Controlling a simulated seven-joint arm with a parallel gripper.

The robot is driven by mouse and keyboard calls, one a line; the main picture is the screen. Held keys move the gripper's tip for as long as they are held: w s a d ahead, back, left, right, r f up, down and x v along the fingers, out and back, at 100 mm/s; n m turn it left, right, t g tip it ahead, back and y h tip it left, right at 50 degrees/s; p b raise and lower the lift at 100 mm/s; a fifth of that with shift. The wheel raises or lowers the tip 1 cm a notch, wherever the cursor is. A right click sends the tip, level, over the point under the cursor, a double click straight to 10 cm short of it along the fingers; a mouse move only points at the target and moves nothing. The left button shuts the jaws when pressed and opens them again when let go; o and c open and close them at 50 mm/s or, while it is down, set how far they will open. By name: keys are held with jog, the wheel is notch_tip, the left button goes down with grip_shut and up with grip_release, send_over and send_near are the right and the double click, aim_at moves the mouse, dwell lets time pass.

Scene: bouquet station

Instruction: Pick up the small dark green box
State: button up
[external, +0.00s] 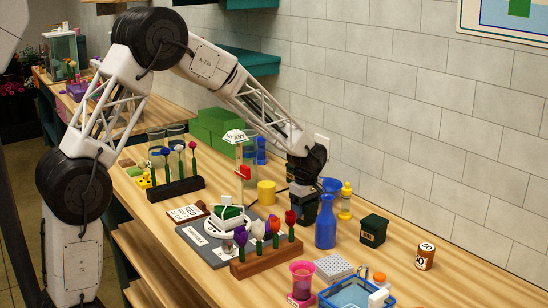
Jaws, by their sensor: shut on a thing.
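My gripper (303,189) points down over the middle right of the table, behind and left of a blue bottle (325,234). It is shut on a dark green thing (309,213) that looks like a small box. The bottle and the gripper hide part of it, and I cannot tell whether its base touches the table. Another small dark green box (373,230) with a darker top stands upright on the table to the right, apart from the gripper.
A yellow cup (266,192) stands left of the gripper, and a yellow bottle (346,202) right of it. Wooden flower racks (266,260) and a grey board (196,241) lie nearer. A blue tray (338,302), pink cup (303,279) and brown jar (425,257) are at right.

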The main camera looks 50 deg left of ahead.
jog(key=shift+r, duration=5)
jog(key=shift+r, duration=0.2)
notch_tip(320, 180, up, 11)
jog(key=s+d, duration=1.4)
jog(key=s+d+m, duration=0.1)
jog(key=s+d, duration=0.7)
jog(key=s, duration=0.5)
notch_tip(320, 180, down, 13)
jog(key=shift+s, duration=0.2)
